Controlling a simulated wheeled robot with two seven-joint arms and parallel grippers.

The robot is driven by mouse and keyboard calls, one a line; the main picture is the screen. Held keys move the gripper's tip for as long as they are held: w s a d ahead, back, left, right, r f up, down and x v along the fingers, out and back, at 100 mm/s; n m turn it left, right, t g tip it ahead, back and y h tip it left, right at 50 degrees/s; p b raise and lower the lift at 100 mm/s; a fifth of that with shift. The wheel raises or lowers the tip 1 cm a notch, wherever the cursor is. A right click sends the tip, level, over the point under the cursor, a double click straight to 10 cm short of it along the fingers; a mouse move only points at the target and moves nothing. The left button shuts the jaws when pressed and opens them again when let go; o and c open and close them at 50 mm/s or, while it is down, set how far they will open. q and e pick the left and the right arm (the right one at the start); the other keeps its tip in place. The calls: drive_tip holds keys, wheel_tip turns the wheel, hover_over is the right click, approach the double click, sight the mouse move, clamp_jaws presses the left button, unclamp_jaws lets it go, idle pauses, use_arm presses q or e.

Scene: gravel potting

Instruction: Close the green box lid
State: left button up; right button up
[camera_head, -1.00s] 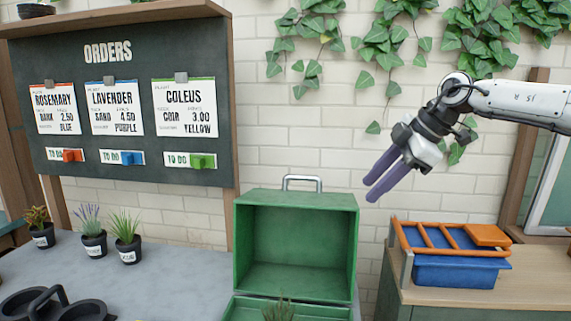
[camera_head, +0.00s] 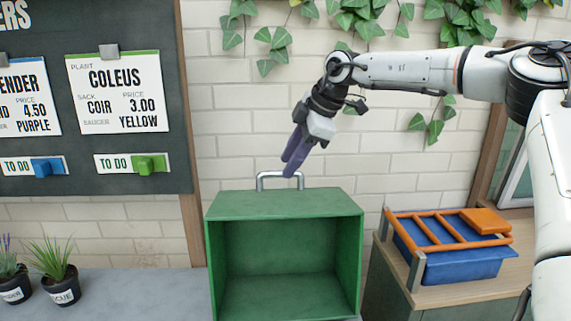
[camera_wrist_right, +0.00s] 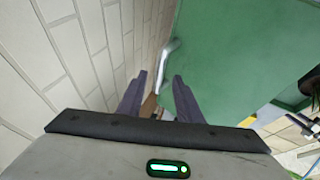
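The green box (camera_head: 285,262) stands with its open side facing me, and its inside looks empty where I can see it. My right gripper (camera_head: 292,165) is just above the handle, fingers pointing down. The green surface fills the upper right there. My left gripper is out of view.
A blue bin (camera_head: 460,262) with an orange rack (camera_head: 440,232) sits on the wooden counter at right. Potted plants (camera_head: 58,280) stand on the grey table at left. The order board (camera_head: 100,150) hangs behind them. A brick wall is close behind the box.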

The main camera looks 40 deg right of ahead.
drive_tip(key=shift+x, duration=1.15)
drive_tip(key=shift+w+r, duration=0.1)
clamp_jaws()
